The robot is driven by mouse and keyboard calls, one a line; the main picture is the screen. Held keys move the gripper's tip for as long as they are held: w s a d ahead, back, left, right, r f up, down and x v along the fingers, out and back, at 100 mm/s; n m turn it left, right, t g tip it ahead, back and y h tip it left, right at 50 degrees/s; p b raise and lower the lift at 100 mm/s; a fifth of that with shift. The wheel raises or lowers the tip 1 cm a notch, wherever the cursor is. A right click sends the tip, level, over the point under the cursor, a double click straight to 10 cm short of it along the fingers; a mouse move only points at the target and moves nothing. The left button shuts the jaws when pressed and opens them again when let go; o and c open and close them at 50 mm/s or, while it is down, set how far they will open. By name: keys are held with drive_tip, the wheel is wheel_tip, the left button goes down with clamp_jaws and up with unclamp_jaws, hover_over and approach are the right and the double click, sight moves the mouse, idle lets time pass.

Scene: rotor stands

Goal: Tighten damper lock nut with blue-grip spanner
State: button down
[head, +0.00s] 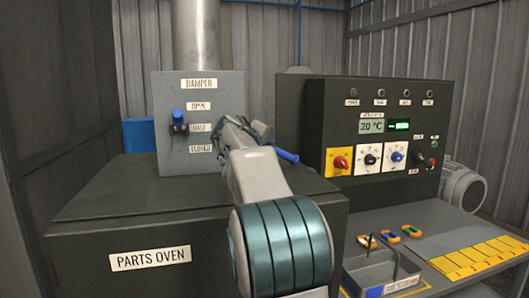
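The damper panel (225,90) stands upright on the parts oven, with labels for open, half and closed. On its left side a blue-topped lever (178,114) points up, between the open and half labels. A dark nut-like part (179,129) sits just below the blue top, beside the half label. My gripper (240,130) is in front of the panel's right edge, right of the dark part and apart from it in the picture. A blue grip (287,155), which looks like the spanner's, sticks out to the right from my gripper. My wrist hides the fingers and the spanner's head.
The oven (95,235) fills the left front; a flue pipe (196,35) rises behind the panel. A control cabinet (330,110) stands at right. On the bench lie several coloured items (390,236), a grey tray (365,270) and a yellow-marked mat (475,255). A blue box (138,135) is behind.

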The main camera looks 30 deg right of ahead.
drive_tip(key=shift+r, duration=0.3)
drive_tip(key=shift+s, duration=0.15)
drive_tip(key=shift+s+a+b, duration=0.2)
drive_tip(key=shift+s+b, duration=0.55)
drive_tip(key=shift+s, duration=0.25)
drive_tip(key=shift+s+a+b, duration=0.15)
drive_tip(key=shift+s+b, duration=0.6)
drive_tip(key=shift+s, duration=0.25)
drive_tip(key=shift+r, duration=0.1)
wheel_tip(320, 180, up, 11)
drive_tip(key=n+t+h+b, duration=0.5)
drive_tip(key=n+h+b, duration=0.1)
drive_tip(key=n+b, duration=0.3)
drive_tip(key=shift+w+a+r+b, duration=0.2)
drive_tip(key=shift+w+a+b, duration=0.05)
drive_tip(key=shift+w+b, duration=0.15)
